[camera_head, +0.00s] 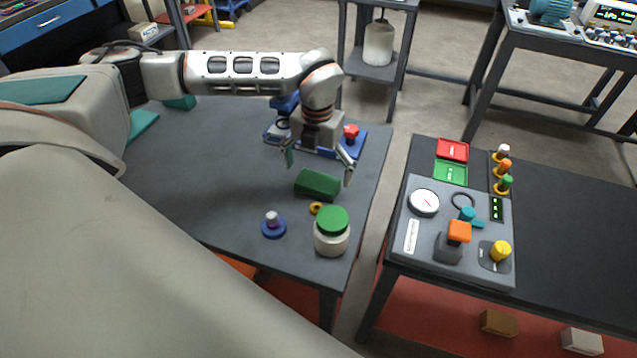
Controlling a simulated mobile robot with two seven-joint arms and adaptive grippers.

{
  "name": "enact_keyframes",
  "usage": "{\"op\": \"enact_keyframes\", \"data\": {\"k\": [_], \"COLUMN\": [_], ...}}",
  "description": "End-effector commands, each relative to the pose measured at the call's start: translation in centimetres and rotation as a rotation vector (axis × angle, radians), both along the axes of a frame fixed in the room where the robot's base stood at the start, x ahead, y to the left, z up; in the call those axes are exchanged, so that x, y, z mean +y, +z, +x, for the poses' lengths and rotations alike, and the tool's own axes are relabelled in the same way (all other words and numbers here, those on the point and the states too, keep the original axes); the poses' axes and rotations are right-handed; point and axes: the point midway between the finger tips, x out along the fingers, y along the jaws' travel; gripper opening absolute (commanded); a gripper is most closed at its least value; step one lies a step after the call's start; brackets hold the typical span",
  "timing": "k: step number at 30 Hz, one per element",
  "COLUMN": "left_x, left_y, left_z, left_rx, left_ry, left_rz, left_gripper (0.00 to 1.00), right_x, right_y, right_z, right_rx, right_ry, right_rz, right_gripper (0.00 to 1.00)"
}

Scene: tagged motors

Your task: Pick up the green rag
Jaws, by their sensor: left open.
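The green rag (317,185) looks like a folded dark green block lying on the dark grey table in the left half of the head view. My left gripper (318,173) hangs over it, pointing down, with its fingers spread apart, one on the left and one on the right of the rag. The gripper is open and holds nothing. I cannot tell how high the fingertips are above the table. My right gripper is out of view.
A white jar with a green lid (332,232), a yellow ring (316,208) and a blue disc with a peg (273,226) stand in front of the rag. A blue tray with a red knob (351,131) is behind. A grey control panel (425,239) is on the right table.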

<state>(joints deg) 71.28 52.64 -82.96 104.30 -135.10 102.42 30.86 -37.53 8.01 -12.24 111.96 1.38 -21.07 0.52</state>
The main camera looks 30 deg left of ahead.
Motion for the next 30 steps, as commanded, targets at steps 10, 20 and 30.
{"op": "enact_keyframes", "data": {"k": [10,20,30], "left_x": [0.1,0.1,0.1], "left_y": [-3.5,-3.5,-3.4], "left_z": [0.1,0.1,0.1], "left_rx": [0.002,0.001,0.001], "left_ry": [-0.001,-0.001,-0.001], "left_rz": [0.001,0.000,0.000], "left_gripper": [0.96,0.59,0.54], "right_x": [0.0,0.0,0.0], "right_y": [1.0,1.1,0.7], "right_z": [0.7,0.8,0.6], "right_rx": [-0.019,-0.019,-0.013], "right_ry": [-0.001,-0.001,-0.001], "right_rz": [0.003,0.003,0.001], "right_gripper": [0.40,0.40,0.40]}}
